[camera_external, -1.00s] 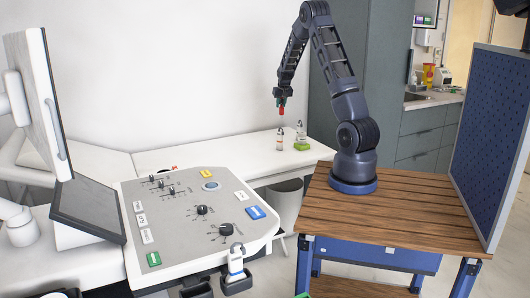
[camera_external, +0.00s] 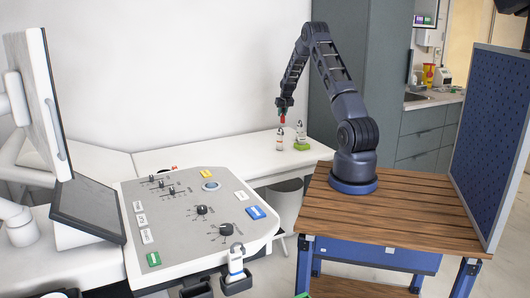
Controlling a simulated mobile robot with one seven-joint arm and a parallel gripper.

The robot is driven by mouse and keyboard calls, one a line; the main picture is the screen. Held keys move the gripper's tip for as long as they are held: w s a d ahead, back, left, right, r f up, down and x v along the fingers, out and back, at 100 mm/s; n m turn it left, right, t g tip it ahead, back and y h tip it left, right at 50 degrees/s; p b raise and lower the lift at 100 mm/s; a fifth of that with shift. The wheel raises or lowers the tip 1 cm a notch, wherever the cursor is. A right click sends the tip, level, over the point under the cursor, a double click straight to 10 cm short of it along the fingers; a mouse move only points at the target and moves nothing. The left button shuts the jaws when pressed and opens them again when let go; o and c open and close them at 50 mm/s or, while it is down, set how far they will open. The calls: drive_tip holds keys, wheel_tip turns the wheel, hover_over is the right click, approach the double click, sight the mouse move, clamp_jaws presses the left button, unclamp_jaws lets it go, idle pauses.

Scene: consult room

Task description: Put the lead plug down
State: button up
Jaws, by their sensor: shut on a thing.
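My gripper (camera_external: 284,111) is shut on a small red thing, which I take to be the lead plug (camera_external: 283,120). It hangs in the air above the white counter (camera_external: 230,153), pointing down. A small white bottle (camera_external: 279,142) stands on the counter just below it, apart from the plug. The fine shape of the plug is too small to make out, and the gripper's fingers partly cover it.
A second small bottle (camera_external: 301,132) stands by a green block (camera_external: 301,147) to the right. A grey control panel (camera_external: 190,215) with knobs lies at front left. The counter is clear left of the bottles. My base is on the wooden table (camera_external: 400,215).

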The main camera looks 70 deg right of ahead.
wheel_tip(320, 180, down, 12)
drive_tip(key=shift+r, duration=0.25)
idle(0.3)
drive_tip(key=shift+f, duration=0.1)
drive_tip(key=o, duration=1)
drive_tip(key=shift+c, duration=0.2)
